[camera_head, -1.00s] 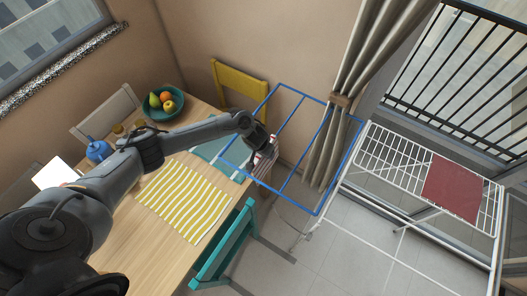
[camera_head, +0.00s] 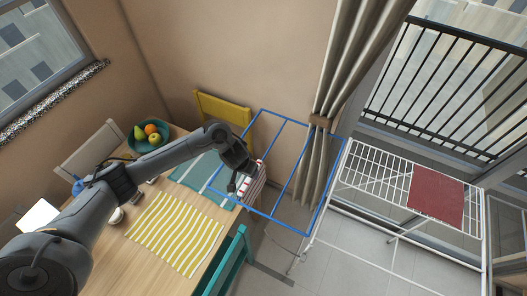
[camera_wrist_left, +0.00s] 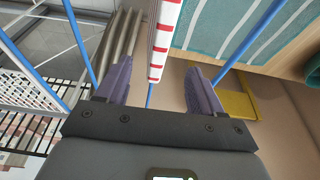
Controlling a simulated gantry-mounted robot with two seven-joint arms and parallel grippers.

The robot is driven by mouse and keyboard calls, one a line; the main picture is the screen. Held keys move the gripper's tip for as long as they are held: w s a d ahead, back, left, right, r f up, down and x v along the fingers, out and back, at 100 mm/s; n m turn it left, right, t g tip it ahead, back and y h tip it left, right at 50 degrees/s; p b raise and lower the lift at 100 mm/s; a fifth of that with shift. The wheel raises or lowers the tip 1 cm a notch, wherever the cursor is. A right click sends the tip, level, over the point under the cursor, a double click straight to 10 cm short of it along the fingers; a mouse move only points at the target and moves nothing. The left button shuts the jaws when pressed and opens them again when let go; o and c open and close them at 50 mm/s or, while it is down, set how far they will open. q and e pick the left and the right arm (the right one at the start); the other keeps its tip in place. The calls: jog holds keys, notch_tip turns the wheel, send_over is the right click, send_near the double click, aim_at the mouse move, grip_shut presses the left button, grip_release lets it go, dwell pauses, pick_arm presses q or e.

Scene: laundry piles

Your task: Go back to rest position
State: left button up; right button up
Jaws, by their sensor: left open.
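My left gripper (camera_head: 238,187) hangs over the table's right end, just left of a red-and-white striped cloth (camera_head: 258,177). The cloth hangs over the blue rack frame (camera_head: 283,167). In the left wrist view my left gripper (camera_wrist_left: 160,85) has its two fingers wide apart. The striped cloth (camera_wrist_left: 162,42) shows in the gap between them, not pinched; how far beyond the fingers it lies I cannot tell. My right gripper is not in view.
The wooden table (camera_head: 120,250) holds a yellow-striped cloth (camera_head: 178,233), a teal cloth (camera_head: 190,172) and a fruit bowl (camera_head: 152,136). A teal chair (camera_head: 232,262) and yellow chair (camera_head: 225,108) stand beside it. A white drying rack (camera_head: 375,172) with a red cloth (camera_head: 436,203) stands at right.

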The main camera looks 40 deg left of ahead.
pick_arm(q)
jog(key=shift+s+d+r, duration=0.1)
jog(key=shift+d+r, duration=0.05)
jog(key=shift+r, duration=0.05)
jog(key=s+d+r+m+t+h+p, duration=0.1)
jog(key=s+d+r+m+p, duration=0.15)
jog(key=d, duration=0.55)
jog(key=s+d+r+m+t+h+p, duration=0.1)
jog(key=s+d+r+m+t+p, duration=0.2)
jog(key=d, duration=0.6)
jog(key=s+a+r+g+p, duration=0.1)
jog(key=s+a+r, duration=0.1)
jog(key=s, duration=0.4)
jog(key=s+a+r+n+g+y+p, duration=0.1)
jog(key=s+a+r, duration=0.1)
jog(key=s+r, duration=0.2)
jog(key=s+a+r+n+g+p, duration=0.1)
jog(key=s+a+r, duration=0.1)
jog(key=s, duration=0.5)
jog(key=shift+s+r+g, duration=0.3)
jog(key=shift+s+r, duration=0.05)
jog(key=shift+r, duration=0.35)
